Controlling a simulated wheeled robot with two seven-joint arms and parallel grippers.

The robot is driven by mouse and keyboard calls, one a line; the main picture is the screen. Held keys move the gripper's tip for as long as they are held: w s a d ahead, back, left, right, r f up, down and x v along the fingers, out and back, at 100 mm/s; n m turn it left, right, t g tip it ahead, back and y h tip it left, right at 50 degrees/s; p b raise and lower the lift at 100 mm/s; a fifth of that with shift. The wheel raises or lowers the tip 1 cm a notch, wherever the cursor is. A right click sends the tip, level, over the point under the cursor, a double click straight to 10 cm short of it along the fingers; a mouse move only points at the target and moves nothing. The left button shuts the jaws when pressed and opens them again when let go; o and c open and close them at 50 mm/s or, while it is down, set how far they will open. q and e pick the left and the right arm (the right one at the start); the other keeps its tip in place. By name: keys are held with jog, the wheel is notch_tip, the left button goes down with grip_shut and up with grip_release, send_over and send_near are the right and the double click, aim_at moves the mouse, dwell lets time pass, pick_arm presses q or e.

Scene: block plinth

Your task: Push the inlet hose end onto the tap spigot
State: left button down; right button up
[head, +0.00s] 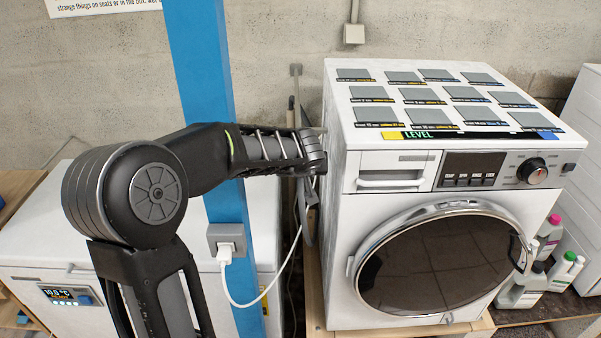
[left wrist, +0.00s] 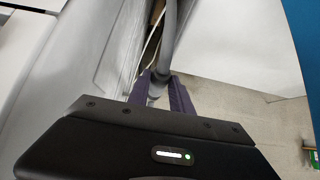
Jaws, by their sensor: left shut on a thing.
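My left arm reaches across the head view into the narrow gap between the blue post and the washing machine (head: 345,245). Its fingertips are hidden in the head view. In the left wrist view my left gripper (left wrist: 160,92) is shut on a grey hose (left wrist: 168,48), which runs up from between the dark purple fingers. A grey strip, perhaps part of the hose, hangs below the wrist in the head view. I cannot make out the hose's open end or the tap spigot in either view. My right gripper is not in view.
The blue post (head: 196,50) carries a grey socket (head: 227,240) with a white cable (head: 247,304) looping into the gap. A white chest appliance (head: 30,240) stands on the left. Several bottles (head: 526,285) stand right of the machine. The gap around my wrist is tight.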

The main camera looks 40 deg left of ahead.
pick_arm(q)
jog(key=shift+w+a, duration=0.9)
jog(key=shift+w, duration=0.25)
jog(key=c, duration=0.6)
grip_release()
jog(key=shift+s+d, duration=0.8)
jog(key=shift+s, duration=0.2)
jog(key=shift+s+d, duration=0.75)
jog(key=shift+s, duration=0.25)
